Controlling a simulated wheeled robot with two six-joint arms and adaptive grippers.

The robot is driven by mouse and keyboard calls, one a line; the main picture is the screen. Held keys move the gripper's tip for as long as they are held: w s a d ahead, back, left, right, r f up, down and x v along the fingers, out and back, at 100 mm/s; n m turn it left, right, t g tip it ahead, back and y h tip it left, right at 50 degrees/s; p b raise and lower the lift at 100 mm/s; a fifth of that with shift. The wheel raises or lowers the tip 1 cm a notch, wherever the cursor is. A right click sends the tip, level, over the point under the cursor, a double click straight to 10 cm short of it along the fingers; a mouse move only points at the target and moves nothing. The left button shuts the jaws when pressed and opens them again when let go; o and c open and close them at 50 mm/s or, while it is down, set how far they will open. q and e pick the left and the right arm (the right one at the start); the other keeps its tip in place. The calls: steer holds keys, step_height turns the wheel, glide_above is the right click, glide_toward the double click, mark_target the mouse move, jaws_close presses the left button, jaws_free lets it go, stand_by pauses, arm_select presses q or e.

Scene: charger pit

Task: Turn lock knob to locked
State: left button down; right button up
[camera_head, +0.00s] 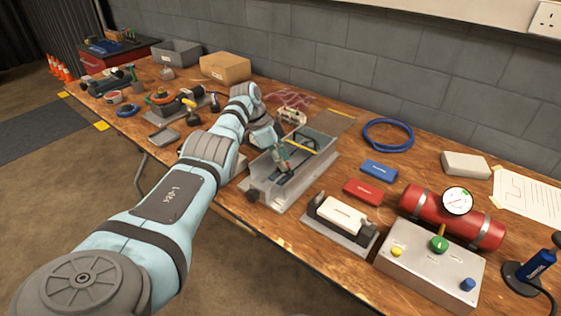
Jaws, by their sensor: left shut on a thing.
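A grey metal housing (318,150) with an open trough stands mid-table. My left arm reaches in from the left, and my left gripper (285,167) points down into this trough. It is shut on a small part there, which its fingers largely hide. A blue piece shows low in the trough just under the fingers. A round black knob (253,195) sits on the near end of the housing, apart from the gripper. I cannot tell which part is the lock knob or how it is turned. My right gripper is not in view.
A white block in a grey cradle (354,241) stands right of the housing, with red (363,191) and blue (379,169) blocks behind. A control box (410,268) with coloured knobs and a red cylinder (425,210) are further right. Tools and bins crowd the far left.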

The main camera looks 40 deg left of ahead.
arm_select(q)
steer(key=c, duration=1.3)
jaws_free()
steer(key=shift+r, duration=0.15)
steer(key=v, duration=1.1)
steer(key=shift+r, duration=0.3)
steer(key=shift+w, duration=0.1)
